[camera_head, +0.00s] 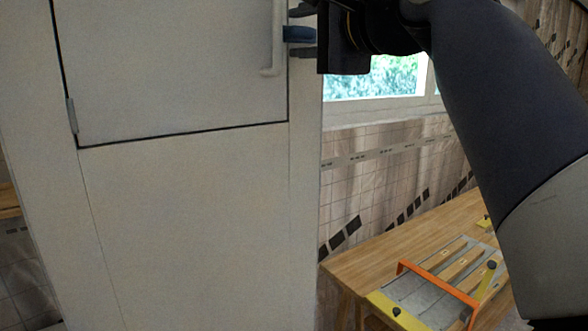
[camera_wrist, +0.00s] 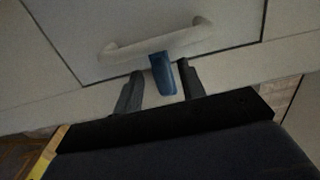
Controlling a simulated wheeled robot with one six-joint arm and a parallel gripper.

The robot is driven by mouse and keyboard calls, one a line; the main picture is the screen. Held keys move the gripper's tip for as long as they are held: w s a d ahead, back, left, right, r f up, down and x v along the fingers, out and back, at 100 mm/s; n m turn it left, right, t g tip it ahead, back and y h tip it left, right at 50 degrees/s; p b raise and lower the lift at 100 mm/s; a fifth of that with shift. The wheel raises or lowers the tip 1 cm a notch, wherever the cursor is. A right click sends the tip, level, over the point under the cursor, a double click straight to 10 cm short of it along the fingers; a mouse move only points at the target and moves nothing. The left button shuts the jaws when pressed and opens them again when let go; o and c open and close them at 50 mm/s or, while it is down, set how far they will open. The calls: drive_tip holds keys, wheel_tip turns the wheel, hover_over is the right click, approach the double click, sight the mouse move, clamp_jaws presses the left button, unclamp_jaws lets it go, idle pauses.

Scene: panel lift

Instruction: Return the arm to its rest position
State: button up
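My gripper (camera_head: 297,33) is at the top of the head view, in front of the right edge of a white panel door (camera_head: 170,70). Its two dark fingers stand apart, with a blue piece (camera_head: 300,34) between them. In the wrist view the fingers are spread and there are gaps on both sides of the blue piece (camera_wrist: 162,74). The door's white bar handle (camera_wrist: 185,38) lies just past the fingertips; I cannot tell whether the blue piece touches it. My dark arm (camera_head: 505,110) reaches in from the right.
The door is set in a tall white cabinet (camera_head: 190,220), with a hinge (camera_head: 72,116) at left. A wooden table (camera_head: 370,252) at lower right bears a metal rack with an orange handle (camera_head: 440,283). A window (camera_head: 375,82) is behind.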

drive_tip(key=shift+x, duration=1.1)
drive_tip(key=shift+s+d+r+m+p, duration=0.1)
drive_tip(key=shift+s+r+m+p, duration=0.1)
drive_tip(key=shift+m, duration=0.3)
drive_tip(key=shift+s+d+r+m+p, duration=0.1)
drive_tip(key=shift+r+m+p, duration=0.15)
drive_tip(key=shift+m, duration=0.25)
drive_tip(key=shift+w+a+m, duration=0.1)
drive_tip(key=shift+w+m, duration=0.05)
drive_tip(key=shift+m, duration=0.15)
